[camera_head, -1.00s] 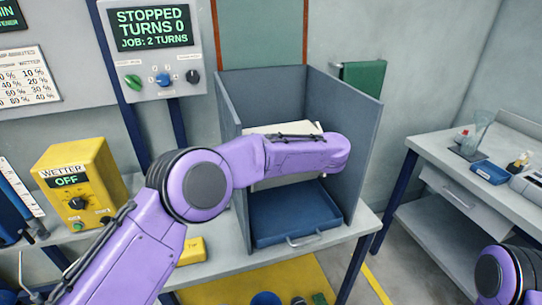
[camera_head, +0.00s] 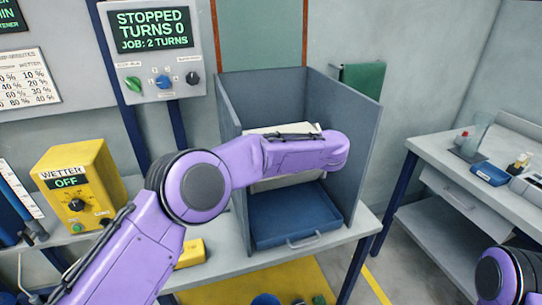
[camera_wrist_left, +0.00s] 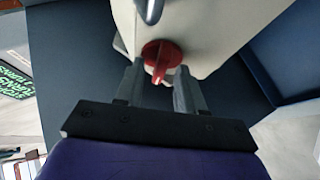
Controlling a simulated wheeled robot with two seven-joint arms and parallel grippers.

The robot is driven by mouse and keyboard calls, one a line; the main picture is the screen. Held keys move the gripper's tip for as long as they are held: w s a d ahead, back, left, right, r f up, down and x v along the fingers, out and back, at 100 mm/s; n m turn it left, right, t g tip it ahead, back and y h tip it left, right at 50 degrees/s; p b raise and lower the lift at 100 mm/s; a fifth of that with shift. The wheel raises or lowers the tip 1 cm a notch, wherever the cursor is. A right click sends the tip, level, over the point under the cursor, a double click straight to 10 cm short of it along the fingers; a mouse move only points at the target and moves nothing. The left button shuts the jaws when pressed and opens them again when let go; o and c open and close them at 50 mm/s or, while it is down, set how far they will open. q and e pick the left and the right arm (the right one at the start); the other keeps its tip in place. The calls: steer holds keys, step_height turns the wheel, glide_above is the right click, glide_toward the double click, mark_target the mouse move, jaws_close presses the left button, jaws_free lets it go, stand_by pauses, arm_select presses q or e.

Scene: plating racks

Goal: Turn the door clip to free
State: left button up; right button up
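A red clip with a raised grip (camera_wrist_left: 161,55) sits on the cream-coloured body (camera_wrist_left: 205,35) in the left wrist view. My left gripper (camera_wrist_left: 158,68) is open, with its two grey fingers on either side of the clip's lower part. I cannot tell whether either finger touches it. In the head view the cream body (camera_head: 262,130) stands inside a grey three-sided booth, and my left arm covers its front. The clip and my left gripper's fingers are hidden there. My right gripper is out of view; only a part of my right arm shows at the lower right corner.
The grey booth walls (camera_head: 345,95) stand close around my left forearm. A blue tray (camera_head: 295,232) with a handle lies below. A control panel (camera_head: 155,50) reads STOPPED, TURNS 0, JOB: 2 TURNS. A yellow wetter box (camera_head: 85,170) reads OFF. A side bench (camera_head: 440,165) stands right.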

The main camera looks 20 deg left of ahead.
arm_select(q)
steer(key=b+v, duration=0.1)
steer(key=v, duration=0.9)
steer(key=shift+d+b, duration=0.25)
steer(key=shift+b, duration=0.1)
steer(key=shift+r, duration=0.1)
